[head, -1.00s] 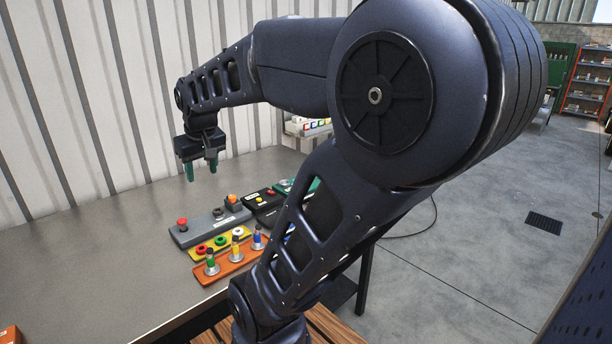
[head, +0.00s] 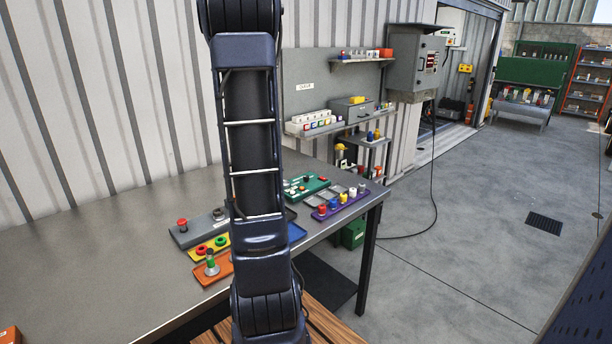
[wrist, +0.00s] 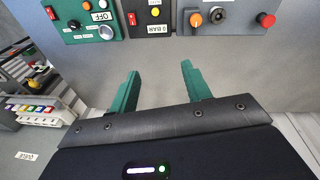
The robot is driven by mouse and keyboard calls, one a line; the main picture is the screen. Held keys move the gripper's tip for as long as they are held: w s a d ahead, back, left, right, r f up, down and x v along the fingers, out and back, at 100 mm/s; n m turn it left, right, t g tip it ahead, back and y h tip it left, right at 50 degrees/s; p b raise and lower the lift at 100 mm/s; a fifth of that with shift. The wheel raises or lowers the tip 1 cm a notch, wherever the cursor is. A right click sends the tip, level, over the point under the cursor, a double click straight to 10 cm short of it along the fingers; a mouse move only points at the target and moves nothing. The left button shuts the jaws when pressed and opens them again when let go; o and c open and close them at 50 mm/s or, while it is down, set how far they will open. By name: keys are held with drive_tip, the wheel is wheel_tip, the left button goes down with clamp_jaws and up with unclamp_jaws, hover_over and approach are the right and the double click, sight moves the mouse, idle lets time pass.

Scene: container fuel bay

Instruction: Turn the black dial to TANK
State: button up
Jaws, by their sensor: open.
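My gripper (wrist: 160,82) is open and empty in the wrist view, its two green fingers apart over bare bench, short of the panels in the picture. A dark round dial (wrist: 217,15) sits on a grey panel (wrist: 243,23) between an orange knob (wrist: 195,20) and a red button (wrist: 265,19). A small dark knob (wrist: 73,24) is on a green panel (wrist: 77,37) beside an OFF label. I cannot read a TANK label, so I cannot tell which is the task's dial. The head view shows the grey panel (head: 190,236); my arm hides the gripper.
A black panel (wrist: 147,26) with a red switch and yellow button lies between the green and grey panels. Orange (head: 205,279), yellow and purple (head: 343,205) trays hold small parts. A corrugated wall stands behind.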

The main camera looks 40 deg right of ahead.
drive_tip(key=w+d+f, duration=0.2)
drive_tip(key=d+f, duration=0.2)
drive_tip(key=d, duration=0.4)
drive_tip(key=w+d+f, duration=0.1)
drive_tip(key=d+f, duration=0.2)
drive_tip(key=d, duration=0.6)
drive_tip(key=n+g+y, duration=0.1)
approach(306, 176)
wheel_tip(306, 176, down, 9)
drive_tip(key=shift+w+r, duration=0.1)
drive_tip(key=shift+r, duration=0.05)
drive_tip(key=c, duration=1)
